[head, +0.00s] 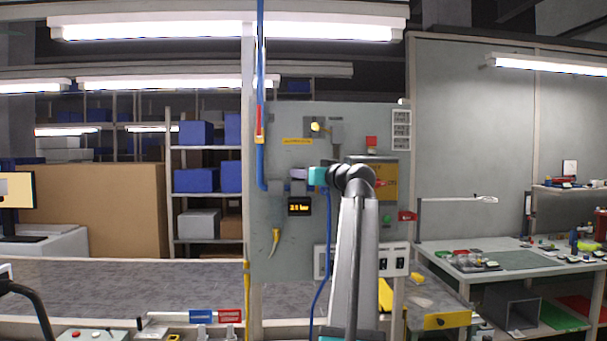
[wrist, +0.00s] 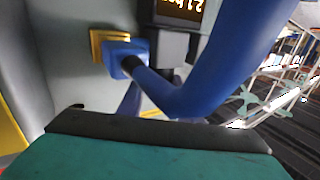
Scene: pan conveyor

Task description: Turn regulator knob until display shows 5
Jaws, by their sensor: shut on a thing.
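The display (head: 299,207) on the grey panel is lit with amber digits. It seems to read a little over 2 bar; the digits are small and blurred. It also shows, upside down, at the top of the wrist view (wrist: 181,8). The regulator (head: 298,188) sits on the blue pipe just above the display. My gripper (head: 312,177) is at the regulator, coming in from the right, and is shut on its knob. The knob itself is mostly hidden by the gripper. In the wrist view, my teal gripper with its dark pad fills the bottom edge.
The blue pipe (wrist: 215,75) curves close in front of the wrist camera. A red button (head: 371,142), a yellow-handled part (head: 275,240) and a green button (head: 387,218) are on the panel. A workbench (head: 450,247) stands to the right.

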